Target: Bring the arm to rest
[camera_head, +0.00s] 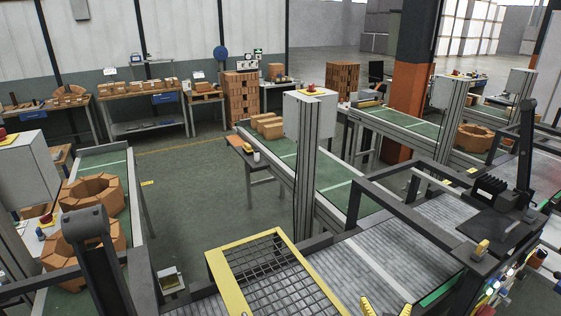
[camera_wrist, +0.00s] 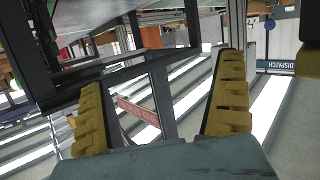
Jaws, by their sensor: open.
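My gripper (camera_head: 386,308) shows only as two yellow fingertips at the bottom edge of the head view, over the grey roller conveyor. In the wrist view my gripper (camera_wrist: 160,78) has its two yellow ridged fingers spread wide apart. Nothing is between them. A dark metal frame (camera_wrist: 150,62) and a red sign (camera_wrist: 138,110) show beyond the fingers; how far off they are, I cannot tell. The rest of my arm is out of the head view.
A yellow-rimmed grid (camera_head: 268,235) lies left of my gripper. A roller conveyor (camera_head: 345,270) with dark frame rails (camera_head: 395,205) is at the right. A grey post with a white box (camera_head: 310,118) stands behind. Brick rings (camera_head: 92,195) sit on the left green conveyor (camera_head: 103,158).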

